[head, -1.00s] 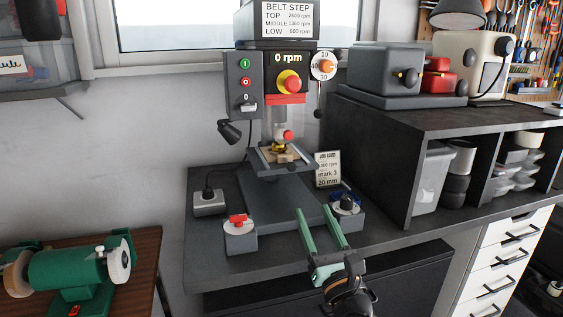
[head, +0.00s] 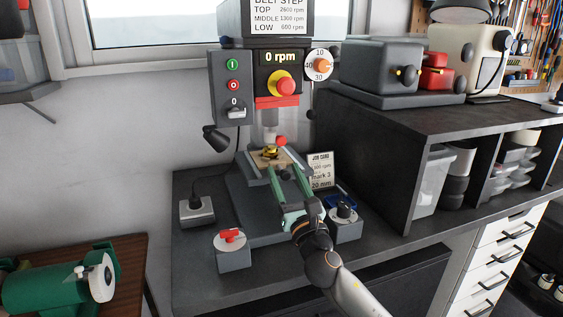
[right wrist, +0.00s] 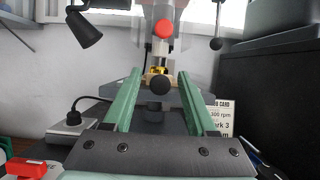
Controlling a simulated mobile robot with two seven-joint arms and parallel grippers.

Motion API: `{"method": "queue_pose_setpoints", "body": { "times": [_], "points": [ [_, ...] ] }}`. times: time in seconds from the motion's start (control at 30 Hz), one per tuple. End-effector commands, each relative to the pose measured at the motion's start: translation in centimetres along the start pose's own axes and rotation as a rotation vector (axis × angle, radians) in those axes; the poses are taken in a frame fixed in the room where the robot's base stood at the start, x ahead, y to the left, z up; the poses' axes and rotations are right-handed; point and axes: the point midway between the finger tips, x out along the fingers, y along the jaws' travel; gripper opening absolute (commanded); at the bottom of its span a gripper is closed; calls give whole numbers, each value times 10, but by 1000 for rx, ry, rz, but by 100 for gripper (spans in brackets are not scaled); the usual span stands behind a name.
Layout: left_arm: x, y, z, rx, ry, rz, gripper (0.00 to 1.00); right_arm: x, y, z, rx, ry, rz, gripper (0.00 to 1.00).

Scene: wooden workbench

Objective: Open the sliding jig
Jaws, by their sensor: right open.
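The jig (head: 257,160) sits on the drill press table under the drill, with a pale wooden piece and a yellow part (head: 270,153) on it. In the right wrist view a round black knob (right wrist: 160,84) faces me, in front of the yellow part (right wrist: 158,70). My right gripper (head: 283,171) is open, its two green fingers reaching toward the front of the jig. In the right wrist view the fingers (right wrist: 160,76) stand on either side of the knob, with gaps visible on both sides. Whether the fingertips are level with the knob in depth, I cannot tell. My left gripper is not in view.
The drill press (head: 278,85) stands behind, reading 0 rpm. A job card (head: 320,170) stands right of the jig. A box with a red clamp handle (head: 232,250) and one with a dark knob (head: 345,222) flank the front. A black shelf unit (head: 375,150) is at right.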

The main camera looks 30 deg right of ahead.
Motion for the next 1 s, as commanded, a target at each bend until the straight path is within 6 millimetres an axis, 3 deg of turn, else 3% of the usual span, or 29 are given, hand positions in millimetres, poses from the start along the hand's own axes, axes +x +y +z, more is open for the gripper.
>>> {"method": "queue_pose_setpoints", "body": {
  "times": [0.2, 0.6, 1.0],
  "points": [
    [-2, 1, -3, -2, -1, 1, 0, 25, 0, 0, 1, 0, 0, 57],
    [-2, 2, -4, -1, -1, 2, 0, 31, 0, 0, 1, 1, 0, 57],
    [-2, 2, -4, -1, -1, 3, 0, 31, 0, 0, 1, 1, 0, 12]
  ]
}}
